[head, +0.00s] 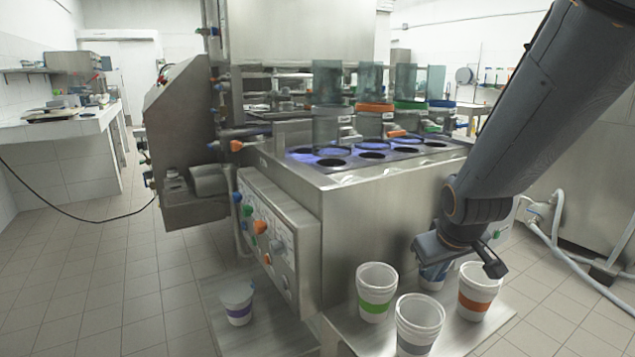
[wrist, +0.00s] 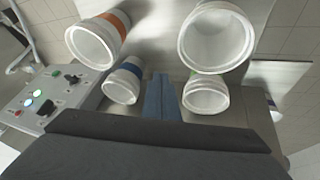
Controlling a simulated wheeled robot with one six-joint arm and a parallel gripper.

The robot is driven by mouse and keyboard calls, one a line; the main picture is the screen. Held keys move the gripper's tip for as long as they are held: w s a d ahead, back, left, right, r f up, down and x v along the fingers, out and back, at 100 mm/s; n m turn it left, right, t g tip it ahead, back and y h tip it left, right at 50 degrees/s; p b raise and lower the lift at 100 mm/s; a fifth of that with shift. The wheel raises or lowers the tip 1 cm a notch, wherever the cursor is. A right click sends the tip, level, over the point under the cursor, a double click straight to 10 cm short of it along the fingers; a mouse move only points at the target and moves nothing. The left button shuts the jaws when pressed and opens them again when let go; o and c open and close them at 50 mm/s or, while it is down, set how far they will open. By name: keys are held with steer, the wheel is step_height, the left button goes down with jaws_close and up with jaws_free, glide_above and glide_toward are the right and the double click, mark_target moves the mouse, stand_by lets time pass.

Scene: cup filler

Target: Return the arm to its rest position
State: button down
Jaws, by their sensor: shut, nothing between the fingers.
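My arm (head: 545,95) reaches down from the upper right in the head view, bent at a joint near its lower end. Its dark end hangs above and beside the cups at the machine's front, partly covering the blue-banded cup. My gripper (wrist: 162,97) shows in the wrist view as two blue-grey fingers together, shut and empty. They point between the blue-banded cup (wrist: 122,82) and the green-banded cup (wrist: 205,93), which shows in the head view too (head: 376,291). I cannot tell whether the fingers touch a cup.
An orange-banded cup (head: 478,290) and a grey-banded cup (head: 419,324) stand on the same metal shelf. A purple-banded cup (head: 238,303) stands on a lower plate to the left. The steel filling machine (head: 395,215) stands behind them. Tiled floor (head: 85,270) is open at left.

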steer(key=s+a+r+g+y, duration=0.1)
steer(key=s+a+g, duration=0.2)
steer(key=s+a, duration=0.55)
steer(key=s+a+r+g, duration=0.1)
steer(key=s+a+g, duration=0.3)
steer(key=s, duration=0.8)
steer(key=a+f+n+t+b, duration=0.1)
steer(key=a+f+n+b, duration=0.1)
steer(key=a+f+b, duration=0.75)
steer(key=d+r+m+p, duration=0.4)
steer(key=d+r+p, duration=1.2)
steer(key=p, duration=0.7)
steer(key=shift+d+r+m+p, duration=0.35)
steer(key=shift+r+m, duration=0.05)
steer(key=shift+r, duration=0.1)
stand_by(2.2)
